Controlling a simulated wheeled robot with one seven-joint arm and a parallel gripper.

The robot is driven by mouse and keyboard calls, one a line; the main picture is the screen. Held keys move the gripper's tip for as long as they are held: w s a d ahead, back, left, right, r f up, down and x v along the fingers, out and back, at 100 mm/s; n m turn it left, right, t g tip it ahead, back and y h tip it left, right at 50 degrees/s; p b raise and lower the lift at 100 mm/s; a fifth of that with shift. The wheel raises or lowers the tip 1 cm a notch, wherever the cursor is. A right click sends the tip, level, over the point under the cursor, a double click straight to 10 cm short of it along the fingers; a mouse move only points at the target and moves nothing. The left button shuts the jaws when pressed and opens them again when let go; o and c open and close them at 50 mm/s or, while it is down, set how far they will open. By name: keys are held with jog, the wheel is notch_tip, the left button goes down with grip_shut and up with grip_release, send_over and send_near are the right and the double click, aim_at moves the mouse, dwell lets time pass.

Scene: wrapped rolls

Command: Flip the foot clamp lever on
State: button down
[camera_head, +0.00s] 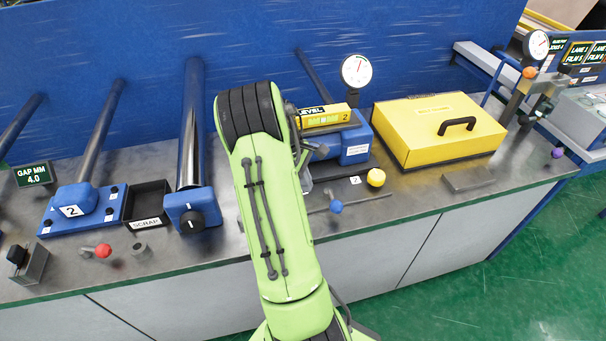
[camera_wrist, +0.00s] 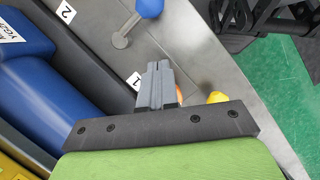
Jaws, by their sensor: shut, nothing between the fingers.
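Several ball-ended levers stand on the bench; I cannot tell which is the foot clamp lever. A blue-ball lever (camera_head: 336,206) and a yellow ball (camera_head: 376,177) are right of my arm in the head view. In the wrist view, the blue ball (camera_wrist: 149,7) is at the top, on a grey pivot. The yellow ball (camera_wrist: 217,97) and an orange piece (camera_wrist: 180,95) are partly hidden behind my gripper. My gripper (camera_wrist: 158,66) is shut and empty, over the bench edge near label 1 (camera_wrist: 134,80). In the head view my arm hides it.
A blue block (camera_head: 355,150) with a yellow level (camera_head: 325,116) stands behind the levers. A yellow case (camera_head: 440,128) is to the right. A red-ball lever (camera_head: 103,250) and a scrap tray (camera_head: 148,205) are left.

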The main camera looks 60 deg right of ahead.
jog(key=x, duration=0.4)
jog(key=shift+b, duration=0.3)
jog(key=s, duration=0.2)
jog(key=shift+s+d, duration=0.3)
jog(key=shift+s, duration=0.6)
jog(key=shift+w+d, duration=0.1)
